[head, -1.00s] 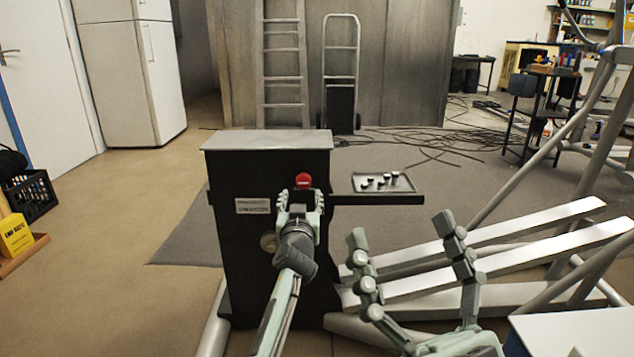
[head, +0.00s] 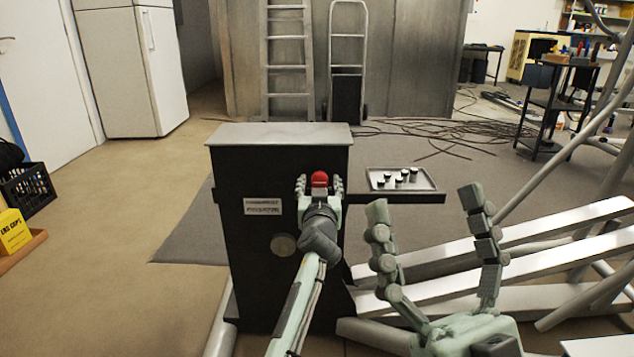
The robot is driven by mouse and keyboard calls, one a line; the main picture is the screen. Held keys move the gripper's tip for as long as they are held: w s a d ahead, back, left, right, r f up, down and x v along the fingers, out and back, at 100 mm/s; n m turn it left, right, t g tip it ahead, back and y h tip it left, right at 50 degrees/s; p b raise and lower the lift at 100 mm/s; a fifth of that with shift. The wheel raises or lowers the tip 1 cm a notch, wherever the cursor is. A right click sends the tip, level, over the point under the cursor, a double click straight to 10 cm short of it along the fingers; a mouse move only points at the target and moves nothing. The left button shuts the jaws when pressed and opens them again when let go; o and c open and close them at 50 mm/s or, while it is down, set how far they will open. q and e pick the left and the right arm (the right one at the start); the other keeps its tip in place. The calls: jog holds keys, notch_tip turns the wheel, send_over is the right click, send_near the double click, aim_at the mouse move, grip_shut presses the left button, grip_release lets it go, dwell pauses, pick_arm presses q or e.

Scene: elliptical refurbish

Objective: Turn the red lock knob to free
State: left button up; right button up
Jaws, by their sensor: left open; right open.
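The red lock knob (head: 319,180) is on the front of the black cabinet (head: 245,240), near its upper right. My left gripper (head: 320,184) is open, with its fingers on either side of the knob; whether they touch it cannot be told. My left wrist hides the cabinet face just below the knob. My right gripper (head: 430,215) is open and empty in the lower right, fingers pointing up, in front of the silver rails.
A tray (head: 400,188) with several small dark parts sits on a shelf at the cabinet's right. Silver rails (head: 560,225) and grey tubes fill the right side. Cables (head: 440,135) lie on the floor behind. Floor at the left is open, with a black crate (head: 27,188) and yellow box (head: 13,231) at the edge.

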pick_arm(q)
jog(key=shift+c, duration=0.6)
jog(key=c, duration=1)
